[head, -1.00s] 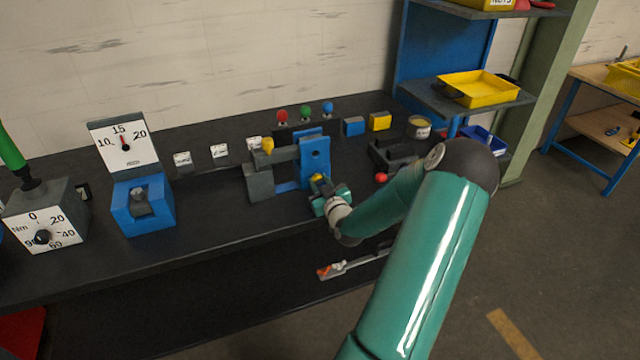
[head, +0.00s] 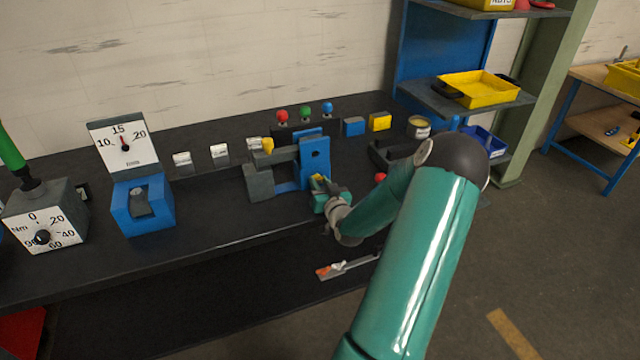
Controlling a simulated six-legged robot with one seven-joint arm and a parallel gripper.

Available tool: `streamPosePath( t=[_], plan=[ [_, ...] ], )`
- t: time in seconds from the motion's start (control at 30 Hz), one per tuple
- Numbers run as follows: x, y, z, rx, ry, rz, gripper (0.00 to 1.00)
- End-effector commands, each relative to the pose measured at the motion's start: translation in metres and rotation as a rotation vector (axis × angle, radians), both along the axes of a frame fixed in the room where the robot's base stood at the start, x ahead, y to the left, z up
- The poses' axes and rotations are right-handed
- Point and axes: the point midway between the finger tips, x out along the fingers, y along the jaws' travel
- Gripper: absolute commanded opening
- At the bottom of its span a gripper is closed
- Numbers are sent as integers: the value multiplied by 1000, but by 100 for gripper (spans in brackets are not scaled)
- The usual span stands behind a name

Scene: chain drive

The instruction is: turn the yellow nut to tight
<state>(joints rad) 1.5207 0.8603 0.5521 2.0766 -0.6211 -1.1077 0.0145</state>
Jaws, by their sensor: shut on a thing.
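The yellow nut (head: 318,178) shows as a small yellow patch low on the front of the blue upright plate (head: 316,156) of the chain drive fixture. My gripper (head: 321,186) is at the nut, with its fingers closed around it. The gripper body and wrist hide most of the nut, so its angle cannot be read. A second yellow part (head: 267,145) sits on top of the grey block (head: 261,182) at the fixture's left side, away from my gripper.
A blue stand with a dial (head: 124,147) and a grey torque box (head: 44,228) stand at the left. Red, green and blue knobs (head: 305,112) stand behind the fixture. A tool (head: 345,268) lies below the bench top. The bench front (head: 220,225) is clear.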

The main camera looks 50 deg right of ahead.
Motion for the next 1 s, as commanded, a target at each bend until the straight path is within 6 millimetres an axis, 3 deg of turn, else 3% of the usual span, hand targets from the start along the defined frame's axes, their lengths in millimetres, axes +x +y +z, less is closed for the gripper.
streamPosePath(
  t=[0.3,0.8,0.83,0.93,1.0],
  plan=[
    [-1,0,-1,122,-69,0,4],
    [-1,0,-2,144,-81,0,4],
    [-1,0,-2,144,-81,0,31],
    [-1,0,-2,143,-81,0,49],
    [-1,0,-1,143,-81,0,49]
  ],
)
